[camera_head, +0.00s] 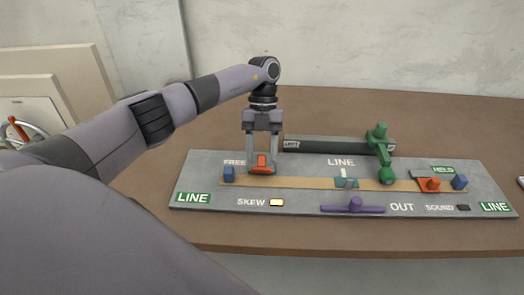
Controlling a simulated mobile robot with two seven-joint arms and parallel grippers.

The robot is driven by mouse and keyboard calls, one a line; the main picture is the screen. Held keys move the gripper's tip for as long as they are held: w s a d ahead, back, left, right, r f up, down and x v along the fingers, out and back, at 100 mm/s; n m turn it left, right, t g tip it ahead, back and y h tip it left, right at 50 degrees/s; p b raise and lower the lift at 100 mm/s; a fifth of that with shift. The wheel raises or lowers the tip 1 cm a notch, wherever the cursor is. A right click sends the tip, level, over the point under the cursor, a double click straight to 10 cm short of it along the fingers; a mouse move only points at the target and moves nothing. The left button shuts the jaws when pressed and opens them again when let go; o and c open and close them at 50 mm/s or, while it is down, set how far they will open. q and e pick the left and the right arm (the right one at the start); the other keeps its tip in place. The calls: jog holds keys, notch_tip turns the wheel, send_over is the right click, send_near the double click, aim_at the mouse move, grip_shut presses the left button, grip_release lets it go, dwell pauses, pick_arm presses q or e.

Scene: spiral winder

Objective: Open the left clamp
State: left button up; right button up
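The left clamp (261,164) is a small orange piece near the left end of the tan strip on the grey board, below the "FREE" label. My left gripper (262,155) points straight down over it. Its two fingers are apart, one on each side of the clamp's upright orange part, with what looks like a gap. Whether the fingers touch the clamp is too small to tell. A similar orange right clamp (430,184) sits near the strip's right end, below the "HELD" label. My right gripper is not in view.
The grey board (310,204) lies on a brown table (220,133). A green lever arm (383,155), a purple handle (353,206), blue blocks (229,173) and a dark bar (320,144) stand on or behind it.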

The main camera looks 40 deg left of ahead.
pick_arm(q)
jog(key=b+v, duration=0.1)
jog(key=v, duration=0.6)
dwell(0.4)
dwell(0.5)
